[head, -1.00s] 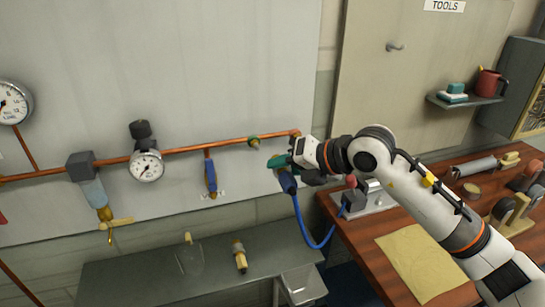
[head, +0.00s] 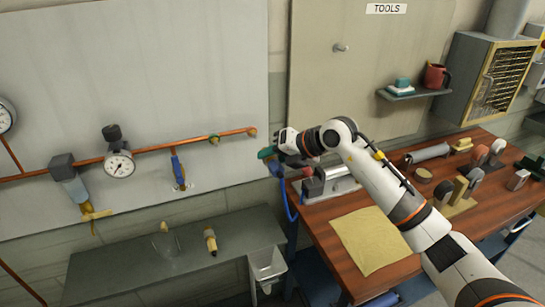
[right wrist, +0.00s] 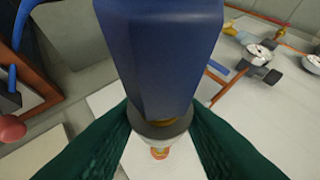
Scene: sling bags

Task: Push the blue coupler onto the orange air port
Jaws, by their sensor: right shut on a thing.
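My right gripper (head: 268,154) has green fingers. They are shut on the blue coupler (head: 276,168), which trails a blue hose. In the right wrist view the coupler (right wrist: 168,55) fills the upper middle, with its grey collar between the green fingertips (right wrist: 162,130). An orange ring (right wrist: 160,153), which looks like the air port, shows just beyond the collar; I cannot tell whether they touch. In the head view the copper pipe ends in an orange-brown fitting (head: 251,132), slightly up and left of my gripper. My left gripper is out of view.
The copper pipe (head: 150,150) carries a gauge (head: 119,164) and a hanging blue-handled part (head: 178,172). A grey bench (head: 130,255) stands below the panel. A wooden workbench (head: 310,225) with tools and a yellow cloth (head: 371,240) is at right. The blue hose (head: 288,203) hangs down.

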